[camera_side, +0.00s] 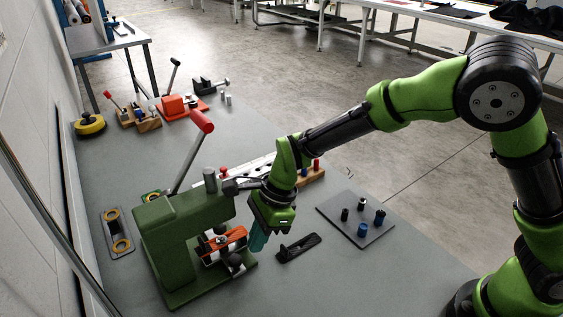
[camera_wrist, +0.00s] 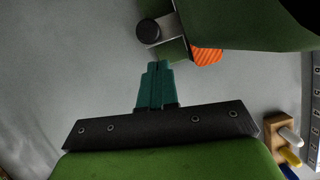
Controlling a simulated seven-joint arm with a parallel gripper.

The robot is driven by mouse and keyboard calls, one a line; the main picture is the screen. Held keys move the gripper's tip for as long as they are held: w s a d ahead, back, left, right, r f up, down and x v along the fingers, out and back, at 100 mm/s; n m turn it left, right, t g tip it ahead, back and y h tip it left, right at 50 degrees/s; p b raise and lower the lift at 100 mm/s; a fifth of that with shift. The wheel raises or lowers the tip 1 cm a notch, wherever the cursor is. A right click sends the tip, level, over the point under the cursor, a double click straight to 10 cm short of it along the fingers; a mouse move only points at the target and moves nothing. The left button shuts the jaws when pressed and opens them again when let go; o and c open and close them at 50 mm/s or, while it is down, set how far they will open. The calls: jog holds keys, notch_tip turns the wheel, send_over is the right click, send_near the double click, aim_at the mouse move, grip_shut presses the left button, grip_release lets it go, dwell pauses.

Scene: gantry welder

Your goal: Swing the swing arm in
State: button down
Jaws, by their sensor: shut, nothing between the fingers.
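The green welder frame (camera_side: 165,235) stands at the left front of the bench, with a red-handled lever (camera_side: 201,122) slanting up from it. An orange part (camera_side: 232,237), which seems to be the swing arm, sits low in its opening with metal pieces around it. In the wrist view an orange striped part (camera_wrist: 207,55) shows under the green body, beside a dark round knob (camera_wrist: 148,31) on a grey piece. My gripper (camera_side: 257,243) points down just right of the orange part, its teal fingers shut and empty. In the wrist view the fingertips (camera_wrist: 157,66) appear below the knob, apart from it.
A black handle-like part (camera_side: 298,247) lies right of my gripper. A grey plate (camera_side: 372,237) with several small cylinders is farther right. A grey block with brass rings (camera_side: 119,245) lies left of the welder. Clamps, an orange-red fixture (camera_side: 176,105) and a yellow puck (camera_side: 89,124) stand behind.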

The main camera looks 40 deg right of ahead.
jog(key=shift+d, duration=1.15)
jog(key=w+v, duration=0.1)
jog(key=v, duration=0.9)
jog(key=s+d+r+n+t+h, duration=0.1)
jog(key=s+d+r+n+t, duration=0.2)
jog(key=s+d+r+n, duration=0.2)
jog(key=s+d+r+n+t+h, duration=0.1)
jog(key=s+d+r+n+t, duration=0.2)
jog(key=s+d+n, duration=0.7)
jog(key=shift+s+d+r+n, duration=0.45)
jog(key=shift+d+r, duration=0.45)
jog(key=shift+d, duration=0.3)
